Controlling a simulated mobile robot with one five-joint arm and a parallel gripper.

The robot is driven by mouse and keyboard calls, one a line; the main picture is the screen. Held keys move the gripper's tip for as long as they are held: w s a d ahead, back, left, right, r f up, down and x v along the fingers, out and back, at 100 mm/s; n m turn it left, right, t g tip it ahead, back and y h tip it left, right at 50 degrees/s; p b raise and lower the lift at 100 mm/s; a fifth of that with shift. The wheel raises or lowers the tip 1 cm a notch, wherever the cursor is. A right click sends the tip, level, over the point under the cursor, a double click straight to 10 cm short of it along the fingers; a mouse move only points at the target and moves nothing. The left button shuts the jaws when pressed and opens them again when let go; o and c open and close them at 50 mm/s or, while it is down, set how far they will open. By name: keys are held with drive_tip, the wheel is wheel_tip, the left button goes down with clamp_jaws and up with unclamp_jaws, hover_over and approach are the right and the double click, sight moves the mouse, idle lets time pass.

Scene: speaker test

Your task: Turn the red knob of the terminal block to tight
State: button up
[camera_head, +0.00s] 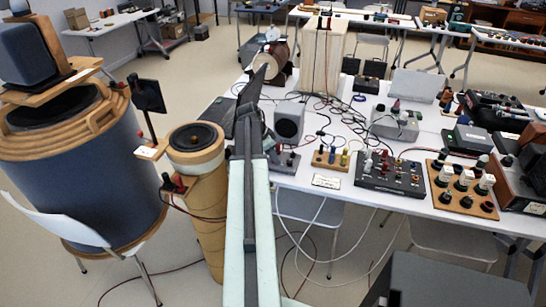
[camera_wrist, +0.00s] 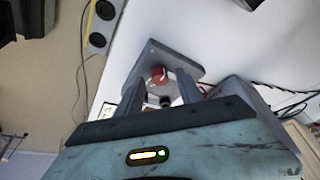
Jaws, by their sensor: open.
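The terminal block is a grey block in the wrist view (camera_wrist: 190,68), lying on the white table top. Its red knob (camera_wrist: 158,73) is round and seen from above. A dark knob (camera_wrist: 165,101) sits nearer the gripper. My gripper (camera_wrist: 160,78) is open, with one dark finger on each side of the red knob in the picture. I see no contact, and cannot tell whether the fingertips are level with the knob or above it. In the head view, a grey block (camera_head: 287,163) with a small red part sits beside my arm at the table's near edge; my gripper cannot be made out there.
In the head view, a grey speaker box (camera_head: 289,121) stands close behind the block. A wooden board with posts (camera_head: 330,157) and a black mixer panel (camera_head: 391,174) lie to its right. Cables cross the white table. A wooden column (camera_head: 206,225) stands left of my arm.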

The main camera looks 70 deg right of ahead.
drive_tip(key=p+v, duration=0.6)
drive_tip(key=v, duration=0.1)
drive_tip(key=shift+r, duration=0.15)
